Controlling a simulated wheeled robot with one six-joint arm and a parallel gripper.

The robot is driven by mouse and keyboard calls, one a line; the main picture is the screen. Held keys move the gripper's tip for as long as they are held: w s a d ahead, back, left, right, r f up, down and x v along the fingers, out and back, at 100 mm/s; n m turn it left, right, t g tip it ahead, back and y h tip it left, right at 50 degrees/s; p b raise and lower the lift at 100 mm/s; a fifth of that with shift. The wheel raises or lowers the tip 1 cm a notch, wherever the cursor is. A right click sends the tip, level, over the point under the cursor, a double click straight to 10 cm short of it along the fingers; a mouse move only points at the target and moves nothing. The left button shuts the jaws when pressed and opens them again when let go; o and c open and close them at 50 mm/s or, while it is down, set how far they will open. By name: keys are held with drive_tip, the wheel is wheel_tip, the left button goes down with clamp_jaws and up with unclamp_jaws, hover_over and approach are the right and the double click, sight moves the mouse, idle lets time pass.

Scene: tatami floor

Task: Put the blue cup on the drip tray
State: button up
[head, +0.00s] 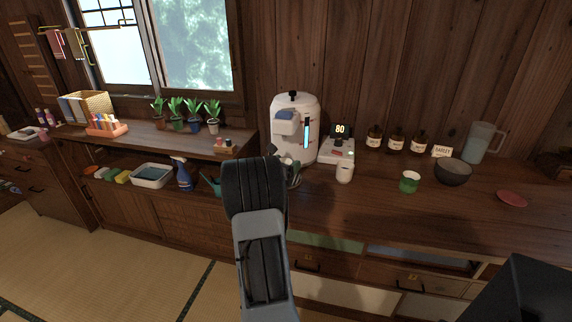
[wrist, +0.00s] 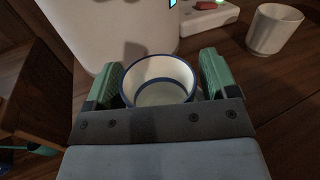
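The blue cup (wrist: 158,92), white inside with a blue rim, sits upright between the two green fingers of my gripper (wrist: 160,85) in the wrist view. Both fingers lie against its sides with no clear gap. In the head view my wrist and arm hide most of the cup and gripper, just in front of the white drinks machine (head: 295,130). The machine's white body also fills the upper left of the wrist view (wrist: 105,30). Whether the cup's base touches the counter is hidden.
A white cup (head: 344,172) stands right of the machine, before a scale (head: 338,150) reading 80. Further right are a green cup (head: 409,182), a dark bowl (head: 453,172), a pitcher (head: 482,142) and a red dish (head: 511,198). The front counter (head: 360,215) is clear.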

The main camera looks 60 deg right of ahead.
drive_tip(key=shift+o, duration=0.5)
drive_tip(key=shift+r, duration=0.15)
drive_tip(key=shift+a, duration=0.2)
drive_tip(key=a, duration=0.7)
drive_tip(key=w+a, duration=0.1)
drive_tip(key=a, duration=0.3)
drive_tip(key=shift+a+p, duration=0.35)
drive_tip(key=shift+p, duration=0.05)
drive_tip(key=s+a+f+m+t+y, duration=0.1)
drive_tip(key=a+m+y, duration=0.8)
drive_tip(key=a, duration=1)
drive_tip(key=s+a+f+m+t+y, duration=0.1)
drive_tip(key=s+a+m+t+y, duration=0.2)
drive_tip(key=a+m+y, duration=0.6)
drive_tip(key=shift+s+a+f+t, duration=0.3)
drive_tip(key=shift+s+a, duration=0.75)
drive_tip(key=shift+a, duration=3.9)
drive_tip(key=shift+r, duration=0.1)
